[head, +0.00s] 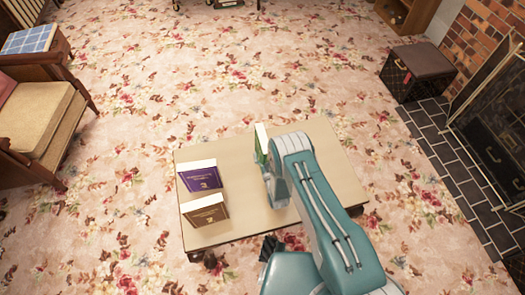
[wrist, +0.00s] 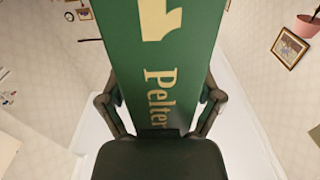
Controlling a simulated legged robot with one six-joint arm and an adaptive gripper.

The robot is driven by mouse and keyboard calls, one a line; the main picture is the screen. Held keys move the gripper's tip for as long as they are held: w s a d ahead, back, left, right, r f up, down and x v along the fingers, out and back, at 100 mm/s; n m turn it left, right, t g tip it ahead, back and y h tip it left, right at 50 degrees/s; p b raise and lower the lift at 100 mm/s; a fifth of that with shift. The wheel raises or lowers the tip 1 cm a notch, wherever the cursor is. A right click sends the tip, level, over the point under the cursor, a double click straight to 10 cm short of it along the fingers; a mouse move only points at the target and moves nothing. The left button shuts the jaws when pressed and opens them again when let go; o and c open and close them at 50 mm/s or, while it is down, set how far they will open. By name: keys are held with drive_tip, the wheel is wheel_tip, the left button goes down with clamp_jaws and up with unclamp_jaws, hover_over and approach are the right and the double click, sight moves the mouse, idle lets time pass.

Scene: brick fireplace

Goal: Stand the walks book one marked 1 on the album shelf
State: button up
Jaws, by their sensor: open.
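A green book (head: 261,141) stands upright near the back edge of the low table, partly hidden by my arm. In the wrist view its green spine (wrist: 185,45) fills the middle, with a gold 1 and the letters "Pelter". My gripper (wrist: 160,103) is open, with one finger on each side of this spine; I cannot tell whether either finger touches it. In the head view my arm hides most of the gripper. A purple book (head: 203,182) and a brown book (head: 207,212) stand on the table's left side. I cannot identify the album shelf for certain.
The low beige table (head: 235,165) has bare room between the books. A dark box-like stool (head: 417,72) and the brick fireplace (head: 490,35) are at the right. A wooden cabinet (head: 412,12) is at the upper right, an armchair (head: 38,115) at the left. Flowered carpet between is open.

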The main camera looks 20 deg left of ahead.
drive_tip(key=shift+a, duration=0.1)
clamp_jaws()
drive_tip(key=shift+r, duration=0.1)
